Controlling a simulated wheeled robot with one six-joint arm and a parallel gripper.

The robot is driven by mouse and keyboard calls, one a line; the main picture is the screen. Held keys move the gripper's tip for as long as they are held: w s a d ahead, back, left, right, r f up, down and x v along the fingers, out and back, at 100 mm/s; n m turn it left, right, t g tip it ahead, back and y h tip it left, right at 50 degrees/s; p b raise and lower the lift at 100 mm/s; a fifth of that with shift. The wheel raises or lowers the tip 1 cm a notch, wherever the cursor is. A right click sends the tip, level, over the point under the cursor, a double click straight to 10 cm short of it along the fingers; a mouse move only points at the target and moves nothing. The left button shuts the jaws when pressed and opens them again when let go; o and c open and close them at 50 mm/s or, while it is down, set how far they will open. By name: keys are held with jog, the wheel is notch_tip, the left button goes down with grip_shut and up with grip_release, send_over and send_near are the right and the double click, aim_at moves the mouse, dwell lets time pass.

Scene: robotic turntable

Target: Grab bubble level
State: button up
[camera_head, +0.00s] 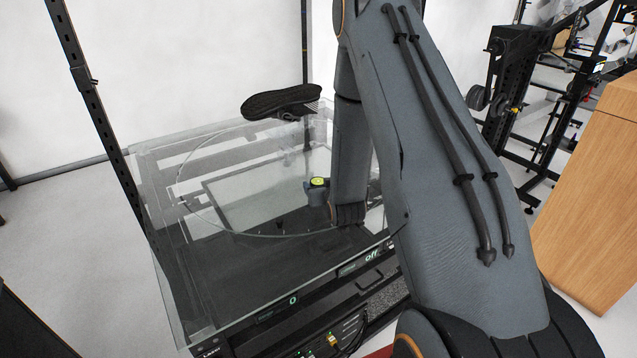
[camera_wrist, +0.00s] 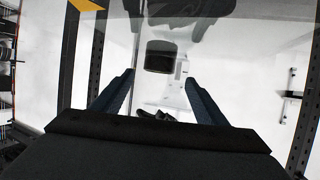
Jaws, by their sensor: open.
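A small yellow-green disc on a dark blue body, which looks like the bubble level (camera_head: 319,183), shows in the head view just left of my lower arm, over the glass turntable (camera_head: 215,222). I cannot tell whether it rests on the glass or touches my wrist. My gripper (camera_wrist: 160,80) shows in the wrist view with its two dark blue fingers apart. No held object is visible between them. In the head view the fingers are not clear. I cannot make out the yellow-green disc in the wrist view.
Dark upright posts flank the glass-topped unit, one at the left (camera_head: 82,76). A wooden cabinet (camera_head: 592,215) and black equipment stand to the right.

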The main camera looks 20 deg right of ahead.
aim_at(318, 181)
jog(key=shift+p+x, duration=0.8)
jog(key=shift+x, duration=1.25)
jog(key=shift+d+f, duration=0.1)
jog(key=shift+f, duration=0.05)
jog(key=c, duration=1.3)
